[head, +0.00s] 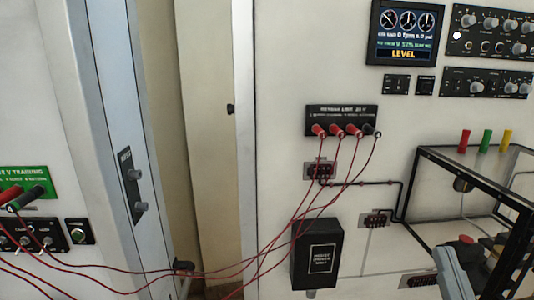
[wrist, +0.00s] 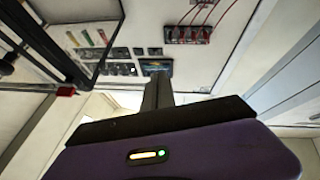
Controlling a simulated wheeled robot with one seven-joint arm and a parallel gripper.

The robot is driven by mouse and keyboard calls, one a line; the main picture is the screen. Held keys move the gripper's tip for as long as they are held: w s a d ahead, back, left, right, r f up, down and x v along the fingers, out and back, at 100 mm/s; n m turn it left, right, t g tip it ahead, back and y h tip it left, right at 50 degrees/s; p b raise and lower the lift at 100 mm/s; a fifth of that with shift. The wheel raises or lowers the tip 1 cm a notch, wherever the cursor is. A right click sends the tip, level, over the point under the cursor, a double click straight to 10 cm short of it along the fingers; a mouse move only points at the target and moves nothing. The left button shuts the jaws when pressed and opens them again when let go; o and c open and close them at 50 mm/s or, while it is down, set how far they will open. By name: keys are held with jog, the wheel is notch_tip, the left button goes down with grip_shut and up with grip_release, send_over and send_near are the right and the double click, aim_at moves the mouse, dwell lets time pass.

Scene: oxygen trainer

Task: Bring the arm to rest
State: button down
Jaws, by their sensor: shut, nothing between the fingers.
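In the wrist view my gripper (wrist: 158,84) reaches out from a purple housing with a black edge. Its fingers are together, with nothing between them, and point toward the wall panel, which appears turned over in this view. No contact with the panel is visible. In the head view I cannot clearly make out my gripper.
A black socket block (head: 342,121) holds several plugs with red leads draping down and left. A black box (head: 317,253) is on the wall below. A black-framed clear case (head: 420,200) juts out at right, carrying coloured plugs. A display (head: 405,33) reads LEVEL.

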jog(key=s+a+f+g+y, duration=0.1)
jog(key=s+a+f+g, duration=0.1)
jog(key=s+f, duration=0.6)
jog(key=s+a+f+g, duration=0.2)
jog(key=s+f+g, duration=0.2)
jog(key=s+f, duration=0.4)
jog(key=s+a+f+g+y, duration=0.1)
jog(key=s+a+f+g, duration=0.1)
jog(key=s+f, duration=0.6)
jog(key=s+g, duration=0.1)
jog(key=s, duration=0.3)
jog(key=shift+a+f+m+y+b, duration=0.25)
jog(key=shift+f+m+y+b, duration=0.05)
jog(key=shift+f, duration=0.05)
jog(key=c, duration=2.2)
grip_release()
